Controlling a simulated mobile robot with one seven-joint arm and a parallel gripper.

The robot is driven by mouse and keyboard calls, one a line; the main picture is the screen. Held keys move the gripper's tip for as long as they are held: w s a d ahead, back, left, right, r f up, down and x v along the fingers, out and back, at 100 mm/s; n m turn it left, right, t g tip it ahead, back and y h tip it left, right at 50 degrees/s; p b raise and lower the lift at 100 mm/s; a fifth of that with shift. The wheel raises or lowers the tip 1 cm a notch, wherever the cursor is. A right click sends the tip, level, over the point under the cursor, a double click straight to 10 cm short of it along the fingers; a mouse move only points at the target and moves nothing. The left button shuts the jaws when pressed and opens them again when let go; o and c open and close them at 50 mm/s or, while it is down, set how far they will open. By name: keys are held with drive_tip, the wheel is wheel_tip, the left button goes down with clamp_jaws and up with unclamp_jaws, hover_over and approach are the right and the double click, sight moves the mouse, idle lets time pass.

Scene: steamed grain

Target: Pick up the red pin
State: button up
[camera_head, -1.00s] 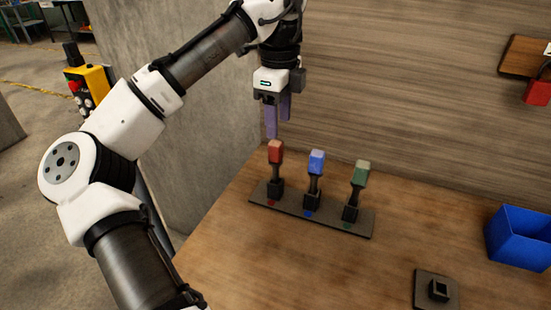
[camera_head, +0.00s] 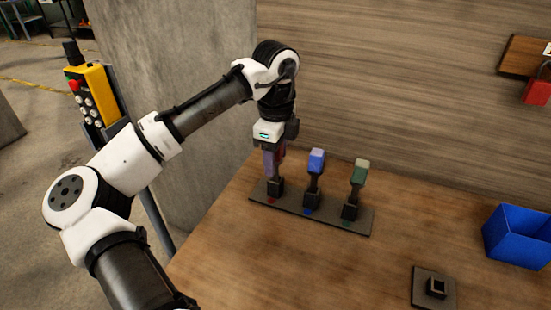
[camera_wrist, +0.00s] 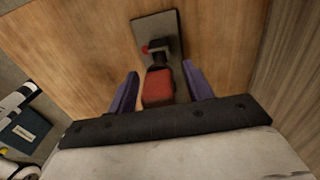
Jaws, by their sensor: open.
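The red pin stands upright in the left socket of a dark rack (camera_head: 335,222) on the wooden table. In the head view its red top is mostly hidden by my gripper (camera_head: 273,163). In the wrist view the red pin (camera_wrist: 158,88) shows its red top between the two purple fingers of my gripper (camera_wrist: 158,88). The fingers are open, one on each side of the top, with a gap visible on the left. The blue pin (camera_head: 316,162) and the green pin (camera_head: 359,174) stand to the right in the same rack.
A blue bin (camera_head: 515,238) stands at the right of the table. A small dark plate with a square socket (camera_head: 435,287) lies near the front right. A wooden wall rises behind the rack. The table between rack and bin is clear.

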drive_tip(key=shift+c, duration=0.4)
drive_tip(key=c, duration=1)
drive_tip(key=shift+r, duration=0.15)
wheel_tip(320, 180, up, 26)
drive_tip(key=p, duration=1)
drive_tip(key=shift+r+p, duration=0.15)
drive_tip(key=shift+p, duration=0.2)
